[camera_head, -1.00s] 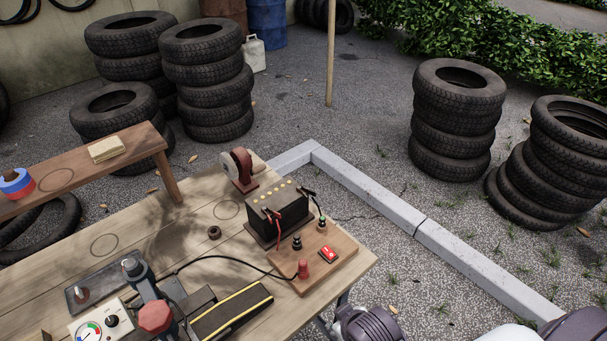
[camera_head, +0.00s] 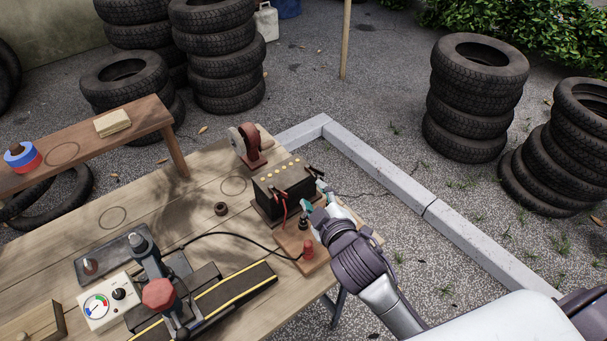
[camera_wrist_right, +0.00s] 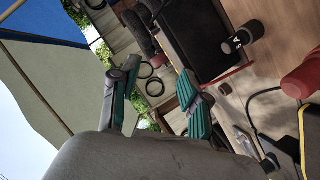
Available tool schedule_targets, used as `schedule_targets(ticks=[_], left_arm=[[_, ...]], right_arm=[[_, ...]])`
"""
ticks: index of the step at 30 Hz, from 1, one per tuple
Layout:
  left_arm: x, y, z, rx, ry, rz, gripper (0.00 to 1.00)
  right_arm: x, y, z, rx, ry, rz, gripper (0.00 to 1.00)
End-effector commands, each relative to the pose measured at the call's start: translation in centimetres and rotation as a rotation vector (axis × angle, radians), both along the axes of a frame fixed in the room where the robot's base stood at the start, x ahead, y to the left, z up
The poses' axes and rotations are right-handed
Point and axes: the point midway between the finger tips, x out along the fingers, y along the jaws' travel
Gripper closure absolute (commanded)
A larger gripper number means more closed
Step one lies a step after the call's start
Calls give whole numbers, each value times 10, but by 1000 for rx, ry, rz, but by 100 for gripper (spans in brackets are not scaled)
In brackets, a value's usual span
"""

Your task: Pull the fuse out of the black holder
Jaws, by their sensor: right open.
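A wooden board (camera_head: 289,240) at the right end of the workbench carries small posts. A black cylindrical post (camera_head: 303,224) stands there beside a red post (camera_head: 308,249). I cannot tell for sure which part is the fuse. In the right wrist view a black cylinder with a white mark (camera_wrist_right: 243,37) and the red post (camera_wrist_right: 300,80) lie right of the fingers. My right gripper (camera_head: 313,197) is open over the board's far side, next to the battery, and hides part of the board. Its green-padded fingers (camera_wrist_right: 157,68) hold nothing between them. My left gripper is not in view.
A black battery (camera_head: 284,188) with clamps stands close behind the gripper. A red reel (camera_head: 249,146) is behind it. A black cable (camera_head: 230,235) crosses the bench. A gauge box (camera_head: 105,302) and a red-topped tool (camera_head: 159,293) stand left. Stacked tyres (camera_head: 475,95) are beyond the curb.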

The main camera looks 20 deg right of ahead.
Motion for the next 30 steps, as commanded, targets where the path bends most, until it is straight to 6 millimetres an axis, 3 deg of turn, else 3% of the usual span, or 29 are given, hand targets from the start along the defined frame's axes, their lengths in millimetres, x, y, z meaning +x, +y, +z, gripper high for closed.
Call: schedule_targets(ticks=[1,5,9,11,14,16,19,21,22,24,26,30], left_arm=[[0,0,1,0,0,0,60],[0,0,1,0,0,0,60],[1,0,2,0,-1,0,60],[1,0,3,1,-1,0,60],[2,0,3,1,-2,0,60],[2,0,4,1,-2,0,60],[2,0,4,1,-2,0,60],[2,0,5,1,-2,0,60],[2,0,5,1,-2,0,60],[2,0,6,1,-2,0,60],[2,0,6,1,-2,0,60],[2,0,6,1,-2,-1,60]], right_arm=[[19,13,32,-79,-133,64,54],[43,64,115,-330,-503,260,54],[31,139,187,-675,-941,516,54],[16,172,202,-838,-1125,638,54],[-14,218,200,-1121,-1409,858,54],[-32,238,182,-1323,-1584,1030,54],[-46,243,139,-1610,-1786,1316,54],[-45,229,105,-1803,-1881,1550,54],[-42,218,92,1869,1892,-1650,54],[-29,184,65,1718,1612,-1636,54],[-15,148,50,1593,1392,-1636,54],[10,73,44,1378,1026,-1661,54]])
